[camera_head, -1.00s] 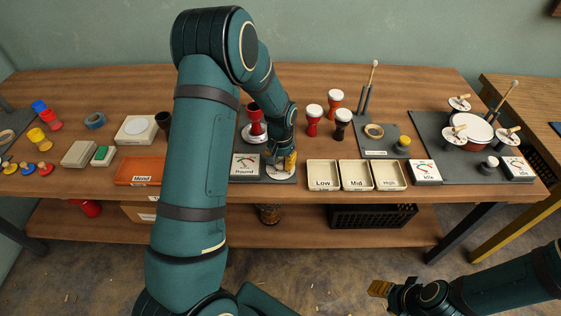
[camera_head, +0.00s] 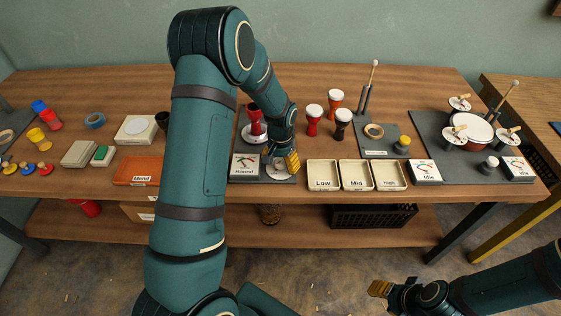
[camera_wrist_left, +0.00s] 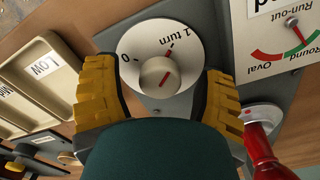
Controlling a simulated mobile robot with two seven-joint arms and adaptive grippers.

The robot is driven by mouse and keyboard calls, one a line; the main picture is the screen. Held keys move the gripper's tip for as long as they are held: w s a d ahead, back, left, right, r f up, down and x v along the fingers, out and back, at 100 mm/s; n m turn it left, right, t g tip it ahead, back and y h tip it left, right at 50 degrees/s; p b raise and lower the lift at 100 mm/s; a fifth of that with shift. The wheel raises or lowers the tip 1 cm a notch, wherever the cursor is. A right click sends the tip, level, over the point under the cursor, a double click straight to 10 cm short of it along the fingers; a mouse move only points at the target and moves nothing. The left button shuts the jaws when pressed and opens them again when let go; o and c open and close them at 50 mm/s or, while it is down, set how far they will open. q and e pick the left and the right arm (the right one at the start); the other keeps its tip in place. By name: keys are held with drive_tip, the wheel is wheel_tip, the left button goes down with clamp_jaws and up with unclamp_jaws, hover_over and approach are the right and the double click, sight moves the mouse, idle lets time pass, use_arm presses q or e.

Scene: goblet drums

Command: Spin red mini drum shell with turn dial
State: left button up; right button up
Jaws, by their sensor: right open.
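The red mini drum shell (camera_head: 255,127) stands upright on a pale round turntable (camera_head: 252,138) behind the dial. It also shows at the right of the left wrist view (camera_wrist_left: 262,150). The turn dial (camera_wrist_left: 158,52) has a white face marked "0" and "1 turn". The red line on its grey knob (camera_wrist_left: 158,78) points toward "1 turn". My left gripper (camera_head: 291,162) is over the dial. In the left wrist view its yellow fingers (camera_wrist_left: 160,100) stand apart on both sides of the knob, with visible gaps. My right gripper (camera_head: 380,288) is open and empty, away from the table.
The run-out gauge (camera_head: 245,166), labelled Round, sits left of the dial. Trays marked Low (camera_head: 322,187), Mid (camera_head: 356,187) and High (camera_head: 390,187) are to the right. An orange tray (camera_head: 137,184) lies left. Small drums (camera_head: 313,126) stand behind the trays.

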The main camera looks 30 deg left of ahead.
sight(280, 161)
use_arm(q)
drive_tip(key=shift+r, duration=0.15)
wheel_tip(280, 161, up, 12)
idle(0.6)
idle(0.4)
